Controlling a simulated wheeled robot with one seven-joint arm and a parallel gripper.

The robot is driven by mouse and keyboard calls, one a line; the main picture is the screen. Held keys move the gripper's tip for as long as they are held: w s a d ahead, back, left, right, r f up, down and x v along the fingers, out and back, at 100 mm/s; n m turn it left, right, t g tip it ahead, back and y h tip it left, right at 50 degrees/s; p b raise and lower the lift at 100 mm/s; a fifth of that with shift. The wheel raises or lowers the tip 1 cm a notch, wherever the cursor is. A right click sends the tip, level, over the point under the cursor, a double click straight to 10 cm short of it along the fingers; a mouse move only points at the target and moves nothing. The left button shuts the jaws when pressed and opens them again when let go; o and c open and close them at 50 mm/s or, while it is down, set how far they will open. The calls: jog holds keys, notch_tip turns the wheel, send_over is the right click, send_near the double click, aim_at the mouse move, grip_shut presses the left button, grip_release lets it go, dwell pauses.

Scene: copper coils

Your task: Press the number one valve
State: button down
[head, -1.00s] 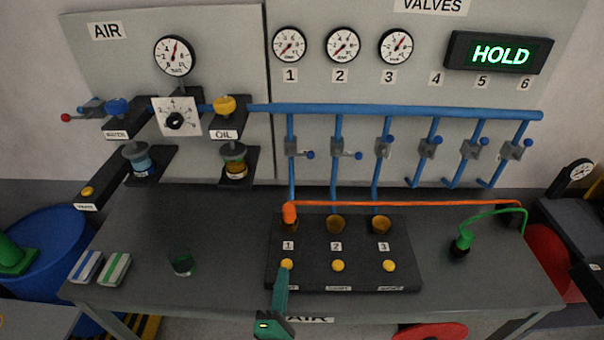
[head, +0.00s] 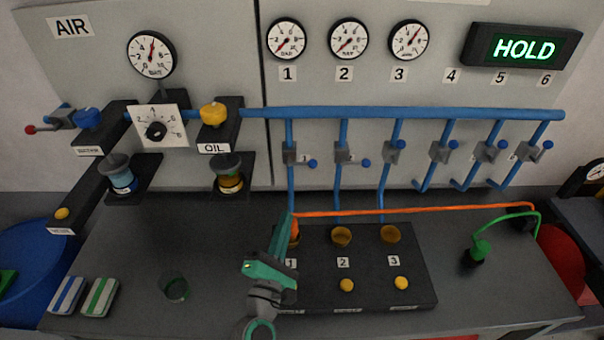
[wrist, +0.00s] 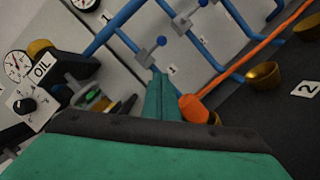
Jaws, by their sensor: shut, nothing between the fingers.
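The number one valve (head: 303,155) is a grey block with a blue knob on the leftmost blue branch pipe; it also shows in the wrist view (wrist: 152,52), above the fingertips. On the black bench block (head: 415,290), the label 1 (head: 292,263) is partly visible, and the yellow button below it is hidden behind my arm. My green gripper (head: 286,217) is shut and empty. It points up and away, over the block's left end, beside the orange plug (wrist: 194,106). In the wrist view the fingertips (wrist: 161,75) appear just below the valve; I cannot tell the gap.
An orange hose (head: 400,211) runs right from the plug. Yellow buttons 2 (head: 347,285) and 3 (head: 402,283) are on the block. A green plug (head: 474,255) stands at the right. The oil unit (head: 228,180) is left of the pipes. The display (head: 522,48) reads HOLD.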

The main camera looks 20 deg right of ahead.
jog(key=s+d+r+x, duration=0.1)
jog(key=x, duration=1.1)
jog(key=shift+d+r, duration=0.4)
jog(key=shift+d, duration=0.15)
jog(key=shift+w, duration=0.3)
jog(key=shift+n, duration=0.3)
